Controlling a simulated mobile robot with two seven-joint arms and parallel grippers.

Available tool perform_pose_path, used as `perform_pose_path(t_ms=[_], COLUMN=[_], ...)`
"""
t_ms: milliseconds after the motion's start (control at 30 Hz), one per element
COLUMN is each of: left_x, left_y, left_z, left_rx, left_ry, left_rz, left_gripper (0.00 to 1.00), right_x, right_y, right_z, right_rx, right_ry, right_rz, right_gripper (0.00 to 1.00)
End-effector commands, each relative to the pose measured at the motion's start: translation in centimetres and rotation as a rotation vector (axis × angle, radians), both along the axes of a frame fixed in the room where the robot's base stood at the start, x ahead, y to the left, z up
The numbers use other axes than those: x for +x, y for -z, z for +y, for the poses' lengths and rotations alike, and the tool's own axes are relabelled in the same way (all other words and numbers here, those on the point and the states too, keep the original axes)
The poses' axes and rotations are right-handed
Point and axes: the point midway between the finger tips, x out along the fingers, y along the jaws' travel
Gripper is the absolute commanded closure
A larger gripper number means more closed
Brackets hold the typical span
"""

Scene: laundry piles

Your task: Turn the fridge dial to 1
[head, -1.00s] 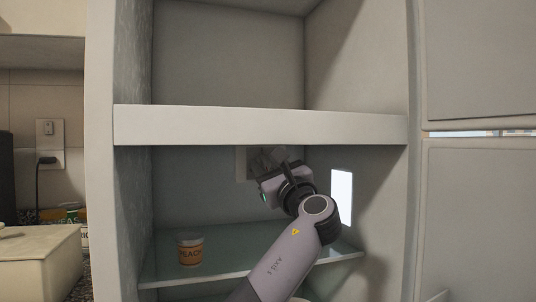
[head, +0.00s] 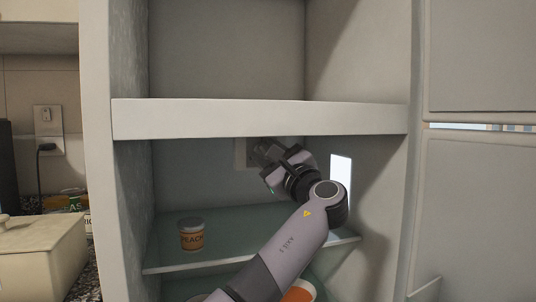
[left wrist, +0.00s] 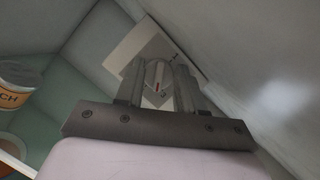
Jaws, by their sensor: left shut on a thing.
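Faint dark markings lie by the knob, too small to read. In the head view the plate (head: 241,153) shows just under the thick shelf, and my gripper hides the dial. My left gripper (head: 263,150) is shut on the dial; its fingers also show in the left wrist view (left wrist: 158,82). My right gripper is not in view.
A thick white shelf (head: 260,119) runs just above my gripper. A glass shelf (head: 170,263) below carries a peach can (head: 191,235). A bright panel (head: 341,178) is on the right wall. Beneath the glass, an orange and white item (head: 299,291) shows partly behind my arm.

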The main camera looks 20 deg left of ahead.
Motion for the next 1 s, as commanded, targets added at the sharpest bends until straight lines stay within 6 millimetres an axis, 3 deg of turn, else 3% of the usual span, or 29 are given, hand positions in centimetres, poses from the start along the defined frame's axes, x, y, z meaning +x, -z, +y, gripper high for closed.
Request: perform_pose_path(t_ms=[33,100,467,800,1000], left_x=[0.0,0.0,-0.3,-3.5,-4.5], left_y=[0.0,0.0,0.2,1.8,2.2], left_z=[0.0,0.0,-0.4,-4.0,-5.0], left_rx=[0.000,0.000,0.000,0.000,0.000], left_ry=[0.000,0.000,0.001,0.004,0.001], left_rz=[0.000,0.000,0.000,0.000,0.000], left_gripper=[0.53,0.38,0.38,0.38,0.38], right_x=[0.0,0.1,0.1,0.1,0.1], right_y=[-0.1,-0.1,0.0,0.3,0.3], right_z=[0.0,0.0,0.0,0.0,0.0], right_rx=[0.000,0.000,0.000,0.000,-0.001], right_ry=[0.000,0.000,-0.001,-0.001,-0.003], right_rz=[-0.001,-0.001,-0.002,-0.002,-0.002], right_gripper=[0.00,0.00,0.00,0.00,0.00])
